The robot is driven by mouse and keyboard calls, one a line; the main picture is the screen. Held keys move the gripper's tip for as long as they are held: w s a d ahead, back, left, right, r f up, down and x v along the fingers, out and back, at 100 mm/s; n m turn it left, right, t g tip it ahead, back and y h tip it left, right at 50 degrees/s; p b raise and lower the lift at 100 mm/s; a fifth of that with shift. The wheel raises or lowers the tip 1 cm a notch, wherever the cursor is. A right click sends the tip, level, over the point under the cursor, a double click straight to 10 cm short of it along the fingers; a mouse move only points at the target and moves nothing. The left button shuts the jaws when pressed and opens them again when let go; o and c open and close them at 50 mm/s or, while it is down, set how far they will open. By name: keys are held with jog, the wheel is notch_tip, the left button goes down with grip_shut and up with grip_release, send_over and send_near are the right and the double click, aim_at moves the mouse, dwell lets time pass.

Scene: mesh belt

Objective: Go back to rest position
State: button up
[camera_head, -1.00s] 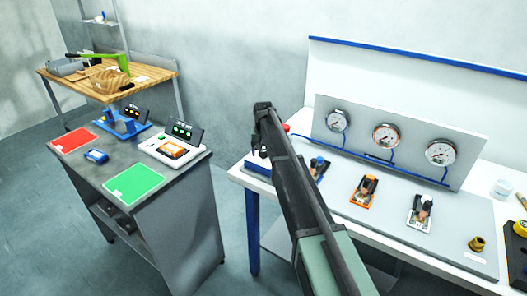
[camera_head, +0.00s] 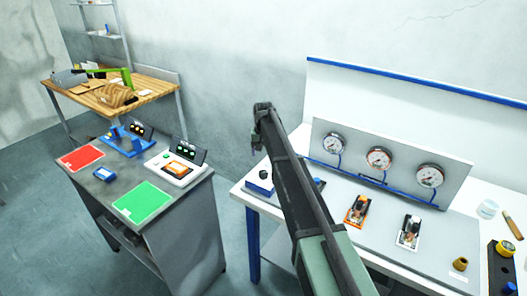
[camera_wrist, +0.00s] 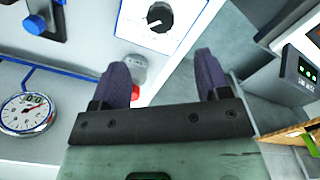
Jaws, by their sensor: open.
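My gripper shows in the wrist view (camera_wrist: 162,80) with its two dark fingers spread apart and nothing between them. It hangs above the left end of the white workbench (camera_wrist: 70,80), near a white-faced box with a black knob (camera_wrist: 158,17). A small part with a red piece (camera_wrist: 135,92) shows beside the left finger.
A grey cart (camera_head: 178,228) with red (camera_head: 80,158) and green (camera_head: 142,201) mats stands left, across a floor gap. The bench carries gauges (camera_head: 379,159), an orange device (camera_head: 357,210) and a white device (camera_head: 409,231). A wooden table (camera_head: 150,88) stands at the back left.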

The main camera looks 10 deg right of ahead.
jog(key=shift+f, duration=0.15)
jog(key=s+f+n+b, duration=0.1)
jog(key=s+f+b, duration=0.2)
jog(key=s, duration=1.7)
jog(key=s+f+b, duration=0.3)
jog(key=s, duration=1.7)
jog(key=shift+n, duration=0.4)
